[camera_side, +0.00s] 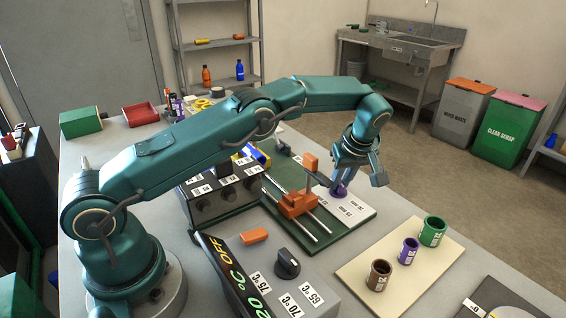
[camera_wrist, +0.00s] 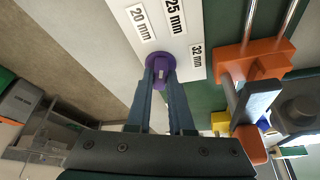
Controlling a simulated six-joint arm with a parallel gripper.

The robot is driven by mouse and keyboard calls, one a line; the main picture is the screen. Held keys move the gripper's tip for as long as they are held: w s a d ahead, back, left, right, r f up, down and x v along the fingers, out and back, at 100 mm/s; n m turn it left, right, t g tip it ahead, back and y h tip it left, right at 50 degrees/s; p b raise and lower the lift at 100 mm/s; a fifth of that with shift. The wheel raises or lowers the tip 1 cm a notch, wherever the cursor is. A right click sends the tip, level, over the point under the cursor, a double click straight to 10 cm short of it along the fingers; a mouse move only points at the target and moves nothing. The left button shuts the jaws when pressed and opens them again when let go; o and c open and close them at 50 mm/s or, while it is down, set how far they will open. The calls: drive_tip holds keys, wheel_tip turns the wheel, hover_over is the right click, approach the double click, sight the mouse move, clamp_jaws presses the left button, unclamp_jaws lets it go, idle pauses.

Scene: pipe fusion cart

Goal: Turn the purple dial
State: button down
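The purple dial (camera_wrist: 159,62) is on a white plate (camera_wrist: 118,62) with labels around it reading 20 mm, 25 mm and 32 mm in the wrist view. It has a round base and a raised grip. My gripper (camera_wrist: 161,78) is down at the dial, with one finger on each side of the raised grip, and looks shut on it. In the side view my gripper (camera_side: 341,182) points down over the plate (camera_side: 354,210) and covers part of the dial (camera_side: 339,191). The dial's exact setting is hard to read.
An orange clamp on metal rods (camera_side: 298,204) stands close beside my gripper. A black knob (camera_side: 287,263) with temperature labels is in front. A board (camera_side: 402,279) with brown, purple and green pipe pieces lies to the right.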

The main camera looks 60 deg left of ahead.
drive_tip(key=shift+s+m+t+h, duration=0.1)
drive_tip(key=shift+m+t+h, duration=0.2)
drive_tip(key=shift+m, duration=0.85)
drive_tip(key=shift+s+m+t+h, duration=0.15)
drive_tip(key=shift+m+t, duration=0.25)
drive_tip(key=shift+m, duration=0.75)
drive_tip(key=shift+w, duration=0.1)
drive_tip(key=c, duration=0.8)
unclamp_jaws()
drive_tip(key=shift+v, duration=2.6)
